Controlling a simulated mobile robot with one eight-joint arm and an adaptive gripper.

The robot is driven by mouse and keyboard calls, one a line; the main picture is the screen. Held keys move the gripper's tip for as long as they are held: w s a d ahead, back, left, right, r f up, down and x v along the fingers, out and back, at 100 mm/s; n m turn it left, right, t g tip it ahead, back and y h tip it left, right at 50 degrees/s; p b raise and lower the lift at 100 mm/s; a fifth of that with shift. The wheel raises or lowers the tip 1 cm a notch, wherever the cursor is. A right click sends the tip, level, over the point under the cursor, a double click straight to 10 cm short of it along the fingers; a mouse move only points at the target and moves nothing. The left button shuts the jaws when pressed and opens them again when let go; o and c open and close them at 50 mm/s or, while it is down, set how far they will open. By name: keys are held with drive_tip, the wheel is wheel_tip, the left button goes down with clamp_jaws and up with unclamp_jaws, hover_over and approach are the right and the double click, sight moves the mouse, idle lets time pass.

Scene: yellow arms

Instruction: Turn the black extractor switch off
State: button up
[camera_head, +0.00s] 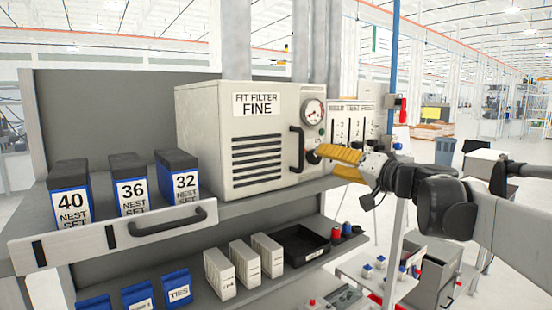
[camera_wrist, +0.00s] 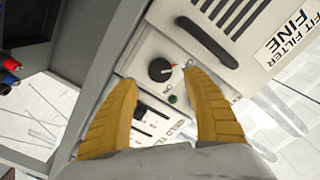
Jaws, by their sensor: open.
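In the head view my gripper (camera_head: 322,160) reaches in from the right at the box's right front.
A black door handle (camera_head: 297,149) stands out just left of my fingertips, with a gauge (camera_head: 313,111) above. A green button (camera_wrist: 173,99) is beside the knob. A slider panel (camera_head: 352,125) stands behind. Labelled bins (camera_head: 132,190) line the left shelf; a black tray (camera_head: 302,243) lies below.

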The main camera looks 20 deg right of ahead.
drive_tip(key=v, duration=0.6)
drive_tip(key=shift+s, duration=0.4)
drive_tip(key=shift+f, duration=0.1)
drive_tip(key=s+a+f+n+g+b, duration=0.1)
drive_tip(key=a+f+g+b, duration=0.1)
drive_tip(key=a+f+b, duration=0.6)
drive_tip(key=s+a+f+n+g+b, duration=0.1)
drive_tip(key=s+a+f+g, duration=0.15)
drive_tip(key=f, duration=0.85)
drive_tip(key=s+a+f+n+g+b, duration=0.1)
drive_tip(key=a+f+g+b, duration=0.1)
drive_tip(key=a+f+b, duration=0.6)
drive_tip(key=s+f+n+g+h+b, duration=0.1)
drive_tip(key=s+f+b, duration=0.3)
drive_tip(key=f, duration=0.8)
drive_tip(key=s+a+f+n+g+h+b, duration=0.1)
drive_tip(key=s+f+b, duration=0.4)
drive_tip(key=f, duration=0.7)
drive_tip(key=s+a+f+g+h+b, duration=0.1)
drive_tip(key=s+f+b, duration=0.3)
drive_tip(key=f, duration=0.8)
drive_tip(key=shift+s+a+n+g+h+b, duration=0.25)
drive_tip(key=shift+n+g+h+b, duration=0.15)
drive_tip(key=shift+h, duration=0.4)
